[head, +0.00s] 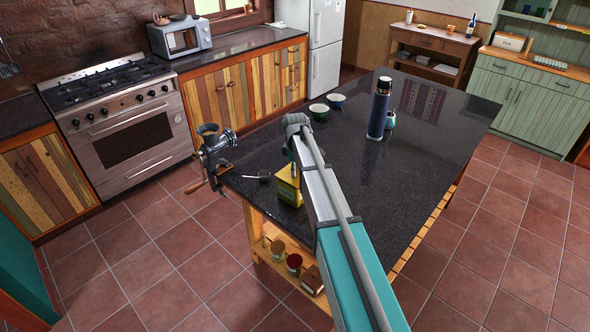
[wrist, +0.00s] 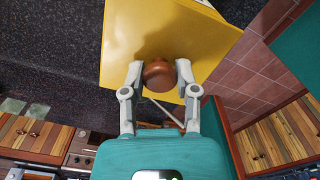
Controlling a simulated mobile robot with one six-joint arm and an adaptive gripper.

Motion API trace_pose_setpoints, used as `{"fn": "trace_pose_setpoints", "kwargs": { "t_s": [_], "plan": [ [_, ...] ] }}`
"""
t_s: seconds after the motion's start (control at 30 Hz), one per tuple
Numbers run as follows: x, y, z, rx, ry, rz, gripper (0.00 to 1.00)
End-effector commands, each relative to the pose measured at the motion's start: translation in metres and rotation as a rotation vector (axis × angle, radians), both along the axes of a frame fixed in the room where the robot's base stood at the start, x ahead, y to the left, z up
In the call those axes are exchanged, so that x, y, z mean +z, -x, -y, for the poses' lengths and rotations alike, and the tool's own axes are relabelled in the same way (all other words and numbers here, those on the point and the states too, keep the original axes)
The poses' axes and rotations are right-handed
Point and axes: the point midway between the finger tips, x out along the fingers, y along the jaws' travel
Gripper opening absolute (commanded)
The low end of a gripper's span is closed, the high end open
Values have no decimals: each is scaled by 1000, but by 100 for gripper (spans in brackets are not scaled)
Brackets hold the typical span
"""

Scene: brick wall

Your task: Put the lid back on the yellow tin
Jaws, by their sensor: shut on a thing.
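The yellow tin (head: 288,190) stands near the front left edge of the dark island top, partly hidden by my arm. In the wrist view, a flat yellow lid (wrist: 128,55) with a round brown wooden knob (wrist: 159,75) fills the upper middle. My gripper (wrist: 159,70) is shut on this knob, one finger on each side. In the head view my gripper is mostly hidden by my arm. I cannot tell whether the lid touches the tin's rim or is a little above it.
A metal meat grinder (head: 214,152) is clamped at the island's left corner, with a small ladle (head: 262,176) beside it. Two bowls (head: 319,111), a dark blue flask (head: 379,108) and a mug (head: 390,121) stand farther back. The right of the island top is clear.

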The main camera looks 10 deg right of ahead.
Motion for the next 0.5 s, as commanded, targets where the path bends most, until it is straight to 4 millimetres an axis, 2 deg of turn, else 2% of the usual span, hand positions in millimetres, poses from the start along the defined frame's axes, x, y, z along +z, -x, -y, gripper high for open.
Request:
{"fn": "trace_pose_setpoints", "kwargs": {
  "t_s": [0.17, 0.2, 0.4, 0.5],
  "plan": [
    [0, 0, 0, 0, 0, 0, 0],
    [0, 0, 0, 0, 0, 0, 43],
    [0, 0, 0, 0, 0, 0, 80],
    [0, 0, 0, 0, 0, 0, 80]
  ]
}}
